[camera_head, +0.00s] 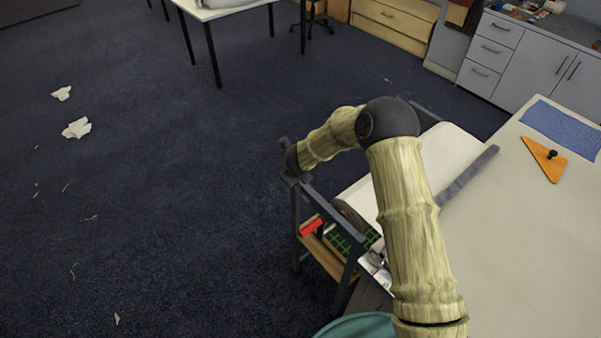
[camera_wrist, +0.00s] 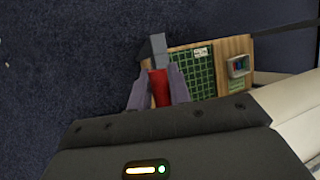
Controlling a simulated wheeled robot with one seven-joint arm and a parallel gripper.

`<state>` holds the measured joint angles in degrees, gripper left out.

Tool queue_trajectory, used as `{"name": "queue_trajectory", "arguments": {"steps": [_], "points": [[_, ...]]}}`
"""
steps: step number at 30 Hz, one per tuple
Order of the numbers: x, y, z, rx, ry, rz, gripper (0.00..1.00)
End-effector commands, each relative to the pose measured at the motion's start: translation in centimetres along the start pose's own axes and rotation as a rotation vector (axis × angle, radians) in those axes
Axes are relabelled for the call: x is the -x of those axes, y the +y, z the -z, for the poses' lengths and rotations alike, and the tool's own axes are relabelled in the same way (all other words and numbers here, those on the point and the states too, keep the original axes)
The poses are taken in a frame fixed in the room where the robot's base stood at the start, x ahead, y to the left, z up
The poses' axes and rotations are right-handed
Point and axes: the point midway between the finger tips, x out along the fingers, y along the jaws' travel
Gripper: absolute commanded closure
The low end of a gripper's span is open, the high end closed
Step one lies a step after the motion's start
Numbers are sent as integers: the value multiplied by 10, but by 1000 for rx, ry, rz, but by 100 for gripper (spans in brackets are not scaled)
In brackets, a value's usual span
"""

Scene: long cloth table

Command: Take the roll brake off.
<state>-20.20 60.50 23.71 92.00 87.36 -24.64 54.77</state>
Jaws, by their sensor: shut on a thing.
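The white roll (camera_head: 357,202) lies in a dark stand at the near end of the long table (camera_head: 500,235). My gripper (camera_head: 292,160) is at the stand's outer left corner, small and dark in the head view. In the wrist view my gripper (camera_wrist: 158,92) has its two fingers close together, shut on the roll brake. A grey block (camera_wrist: 158,48) shows just past the fingertips and a red patch between the fingers. I cannot tell whether the red belongs to the brake or to the shelf below. My fingers hide most of the brake.
Below the stand is a wooden shelf (camera_head: 331,263) with a red item (camera_head: 311,226) and green gridded mats (camera_head: 337,240). A grey bar (camera_head: 468,175) crosses the cloth. An orange triangle (camera_head: 543,158) and a blue cloth (camera_head: 563,128) lie on the table.

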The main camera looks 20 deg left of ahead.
Motion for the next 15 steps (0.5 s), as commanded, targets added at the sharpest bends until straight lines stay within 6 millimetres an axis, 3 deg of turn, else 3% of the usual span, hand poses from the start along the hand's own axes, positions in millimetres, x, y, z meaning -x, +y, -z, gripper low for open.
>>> {"name": "queue_trajectory", "arguments": {"steps": [1, 11, 12, 14, 15], "points": [[-1, -10, 4, -1, 9, 19, 100], [-2, -9, 6, -2, 11, 18, 100], [-2, -9, 6, -2, 11, 18, 73], [-2, -9, 6, -2, 12, 17, 62], [-2, -8, 6, -2, 12, 15, 62]]}}
